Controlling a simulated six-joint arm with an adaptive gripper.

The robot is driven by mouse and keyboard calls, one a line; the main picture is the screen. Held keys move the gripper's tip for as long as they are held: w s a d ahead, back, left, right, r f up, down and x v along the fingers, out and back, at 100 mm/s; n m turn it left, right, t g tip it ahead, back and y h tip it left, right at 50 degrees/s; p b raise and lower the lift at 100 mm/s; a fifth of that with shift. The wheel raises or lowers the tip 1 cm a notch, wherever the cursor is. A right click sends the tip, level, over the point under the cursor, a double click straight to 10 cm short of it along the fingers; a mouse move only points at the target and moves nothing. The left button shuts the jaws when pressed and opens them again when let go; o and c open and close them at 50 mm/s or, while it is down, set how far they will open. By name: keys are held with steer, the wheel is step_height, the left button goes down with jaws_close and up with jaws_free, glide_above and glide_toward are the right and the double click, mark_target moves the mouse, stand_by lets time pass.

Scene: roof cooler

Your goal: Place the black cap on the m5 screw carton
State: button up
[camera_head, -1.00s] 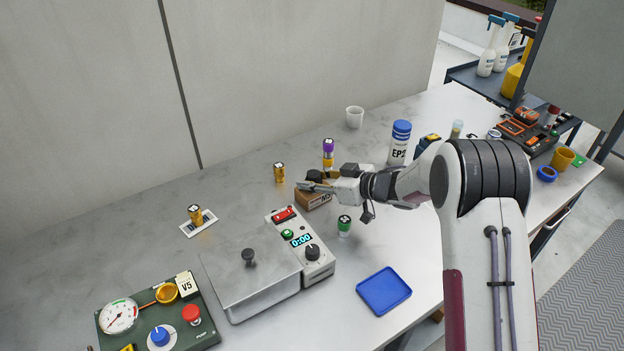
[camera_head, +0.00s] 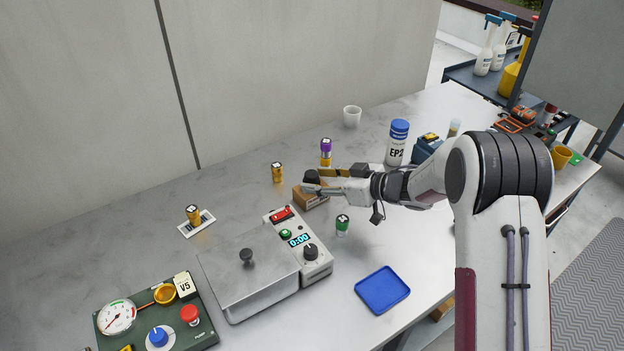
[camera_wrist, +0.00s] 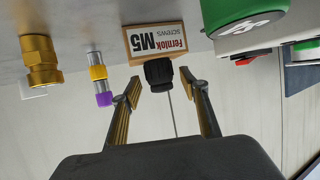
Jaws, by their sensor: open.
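The M5 screw carton (camera_head: 312,199) is a small brown box on the table beyond the control box; its Fernlok M5 label (camera_wrist: 155,40) faces the wrist camera. The black cap (camera_head: 311,176) is on top of the carton and appears to rest there. In the wrist view the cap (camera_wrist: 158,73) overlaps the carton's edge, between the fingertips and apart from both. My gripper (camera_head: 313,179) is open, with one finger on each side of the cap. Part of the carton is hidden behind the lower finger in the head view.
The heater box (camera_head: 297,247) is near left, a blue tray (camera_head: 382,290) in front. Table space around the tray is clear.

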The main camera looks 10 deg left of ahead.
steer(key=v, duration=0.8)
steer(key=shift+d, duration=0.3)
steer(key=shift+r, duration=0.2)
steer(key=w+d+r+m+t+h, duration=0.35)
steer(key=d+r+t+h, duration=0.2)
steer(key=d+r, duration=0.45)
steer(key=s+d+r+m+t+h, duration=0.2)
steer(key=s+d+r+m+h, duration=0.3)
steer(key=d+r, duration=0.5)
steer(key=s+d+m+g+h, duration=0.2)
steer(key=s+d, duration=0.2)
steer(key=s, duration=0.5)
steer(key=s+d+m+g+h, duration=0.1)
steer(key=s+d+m+h, duration=0.15)
steer(key=s, duration=0.65)
steer(key=s+a+f+g+y, duration=0.1)
steer(key=s+f+g, duration=0.1)
steer(key=s, duration=0.7)
steer(key=s+a+f+g+y, duration=0.1)
steer(key=s+f, duration=0.3)
steer(key=s, duration=0.6)
steer(key=shift+a+f+g+y, duration=0.3)
steer(key=shift+a+g, duration=0.05)
steer(key=shift+g, duration=0.1)
